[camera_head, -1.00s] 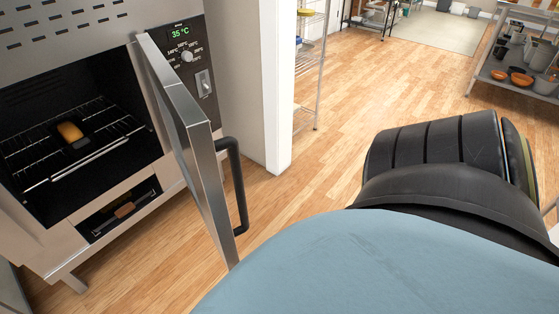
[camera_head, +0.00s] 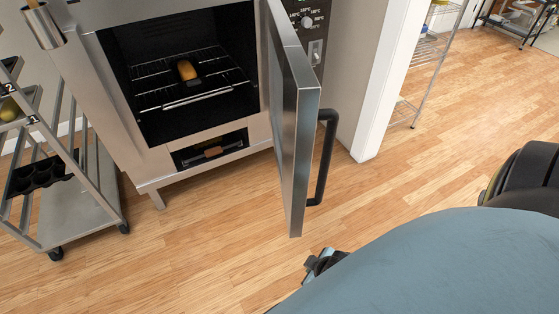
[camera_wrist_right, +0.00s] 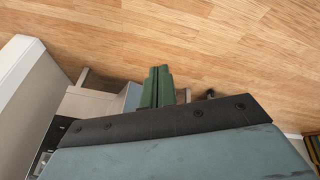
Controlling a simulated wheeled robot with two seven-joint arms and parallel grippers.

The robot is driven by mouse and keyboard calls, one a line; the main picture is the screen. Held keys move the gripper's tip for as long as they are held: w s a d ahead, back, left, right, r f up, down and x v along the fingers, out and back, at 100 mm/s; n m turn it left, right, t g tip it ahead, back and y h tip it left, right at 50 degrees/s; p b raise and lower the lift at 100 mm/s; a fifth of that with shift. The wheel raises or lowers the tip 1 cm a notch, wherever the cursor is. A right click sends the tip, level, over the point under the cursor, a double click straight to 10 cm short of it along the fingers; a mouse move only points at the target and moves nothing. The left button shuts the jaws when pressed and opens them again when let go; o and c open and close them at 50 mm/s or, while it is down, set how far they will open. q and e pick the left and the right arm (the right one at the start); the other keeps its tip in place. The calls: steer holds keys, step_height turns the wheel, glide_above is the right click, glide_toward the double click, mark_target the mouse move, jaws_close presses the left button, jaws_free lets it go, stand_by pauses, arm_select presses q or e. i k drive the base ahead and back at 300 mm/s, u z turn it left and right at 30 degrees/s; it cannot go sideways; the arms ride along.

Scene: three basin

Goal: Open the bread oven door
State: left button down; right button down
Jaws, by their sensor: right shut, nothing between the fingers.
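The bread oven (camera_head: 130,60) stands at the upper middle in the head view. Its steel door (camera_head: 297,125) is swung wide open and juts toward me, seen nearly edge-on. The black bar handle (camera_head: 322,160) is on the door's right side, with nothing gripping it. My right gripper's green fingers (camera_wrist_right: 158,85) are shut together and empty in the right wrist view, pointing over the floor. In the head view a dark part of my arm's end (camera_head: 325,262) pokes out below the door, apart from the handle. My left gripper is out of view.
A loaf (camera_head: 186,70) sits on the oven's wire rack (camera_head: 215,85). A metal trolley (camera_head: 95,205) stands at the left. A wire shelf (camera_head: 432,60) is beyond the white wall edge (camera_head: 375,130).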

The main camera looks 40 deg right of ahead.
mark_target(295, 89)
steer(key=u, duration=0.65)
steer(key=i, duration=1.55)
steer(key=z, duration=3.4)
steer(key=i, duration=0.5)
steer(key=z, duration=0.05)
